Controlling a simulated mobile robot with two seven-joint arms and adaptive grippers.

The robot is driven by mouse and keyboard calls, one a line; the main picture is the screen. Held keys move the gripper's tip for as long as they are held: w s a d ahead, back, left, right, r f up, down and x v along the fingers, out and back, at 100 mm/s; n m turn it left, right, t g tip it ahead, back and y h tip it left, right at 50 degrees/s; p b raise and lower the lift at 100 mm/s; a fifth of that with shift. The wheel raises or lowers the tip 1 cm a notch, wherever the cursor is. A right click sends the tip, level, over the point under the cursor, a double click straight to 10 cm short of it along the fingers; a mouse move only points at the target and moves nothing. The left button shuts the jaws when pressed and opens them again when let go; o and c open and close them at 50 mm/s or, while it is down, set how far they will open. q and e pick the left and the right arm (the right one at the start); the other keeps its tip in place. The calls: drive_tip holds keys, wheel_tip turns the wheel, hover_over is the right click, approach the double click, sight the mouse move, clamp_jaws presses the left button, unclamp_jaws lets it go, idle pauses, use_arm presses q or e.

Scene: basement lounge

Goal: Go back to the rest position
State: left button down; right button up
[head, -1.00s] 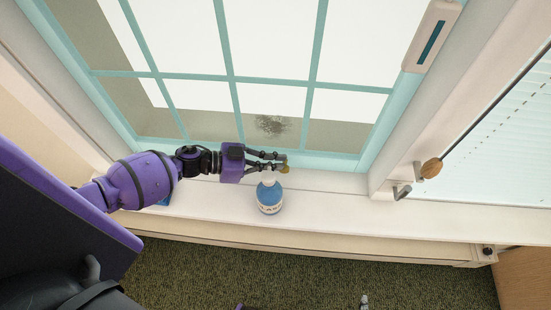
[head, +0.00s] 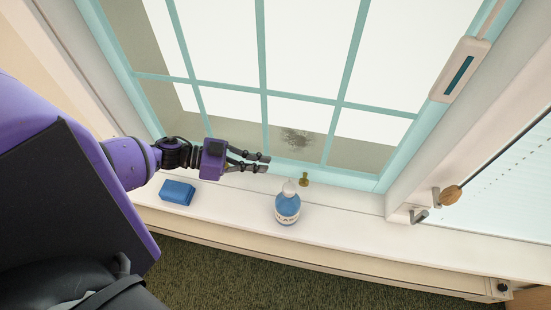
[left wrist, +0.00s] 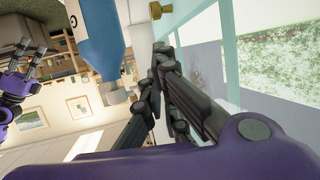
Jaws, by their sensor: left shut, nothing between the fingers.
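My left gripper (head: 265,163) comes in from the left in the head view, above the windowsill and in front of the window's lower frame. Its fingers are together and hold nothing; they also show in the left wrist view (left wrist: 163,52). A brass window latch (head: 304,179) stands right of the fingertips, apart from them. My other gripper (left wrist: 40,62), black with a purple arm, shows at the left edge of the left wrist view; its jaw state is unclear. It does not show in the head view.
A blue bottle with a white cap (head: 287,207) stands on the white sill (head: 350,230), near the latch. A blue sponge-like block (head: 177,191) lies on the sill below my left arm. A wooden-knobbed handle (head: 451,195) is at the right. A dark smudge (head: 296,138) marks the pane.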

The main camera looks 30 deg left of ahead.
use_arm(q)
drive_tip(key=shift+s+a+r, duration=0.2)
drive_tip(key=shift+a, duration=0.15)
use_arm(e)
drive_tip(key=shift+w+d+r, duration=0.1)
drive_tip(key=shift+w+r, duration=0.05)
drive_tip(key=shift+w, duration=0.2)
use_arm(q)
drive_tip(key=s+d+f+n+y+p, duration=0.1)
drive_tip(key=s+d+f+n+y, duration=0.1)
drive_tip(key=s, duration=0.5)
drive_tip(key=s+d+f+n+y+p, duration=0.1)
drive_tip(key=s+d+f+n+y, duration=0.1)
drive_tip(key=s+f+n+y, duration=0.3)
drive_tip(key=s+d+f+n+t+y+p, duration=0.1)
drive_tip(key=s+d+f+n+y, duration=0.2)
drive_tip(key=s, duration=0.6)
drive_tip(key=shift+f+n+y, duration=0.45)
drive_tip(key=shift+n+y, duration=0.35)
drive_tip(key=shift+y, duration=0.3)
use_arm(e)
drive_tip(key=r, duration=0.1)
drive_tip(key=a+r, duration=0.1)
drive_tip(key=shift+w+r, duration=0.2)
drive_tip(key=shift+r, duration=0.15)
drive_tip(key=shift+w+a, duration=0.15)
drive_tip(key=shift+w, duration=0.1)
drive_tip(key=shift+w+a+r, duration=0.1)
drive_tip(key=shift+w+r, duration=0.1)
drive_tip(key=shift+w, duration=0.2)
